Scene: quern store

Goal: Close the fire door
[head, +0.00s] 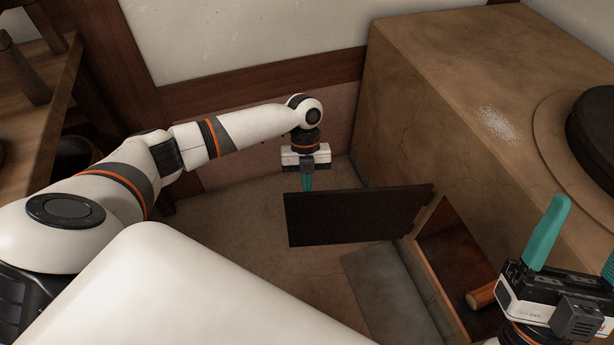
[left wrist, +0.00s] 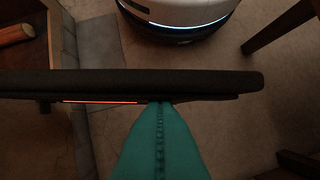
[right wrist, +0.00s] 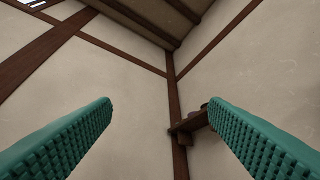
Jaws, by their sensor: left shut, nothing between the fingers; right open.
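The fire door (head: 350,216) is a dark flat panel standing swung out from the clay stove (head: 430,110). The firebox opening (head: 452,262) beside it is uncovered, with a log (head: 481,297) inside. My left gripper (head: 307,184) is shut and empty, pointing down behind the door's far side near its free end. In the left wrist view its teal fingertips (left wrist: 161,104) are at the door's edge (left wrist: 130,82) and look to touch it; contact is not certain. My right gripper (head: 577,245) is open and empty above the stove's near side. Its fingers (right wrist: 160,140) point at the walls.
A grey stone slab (head: 385,285) lies on the floor before the opening. A dark round pot or lid (head: 595,135) sits on the stove top. A wooden bench (head: 40,110) stands at the left. Floor left of the door is clear.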

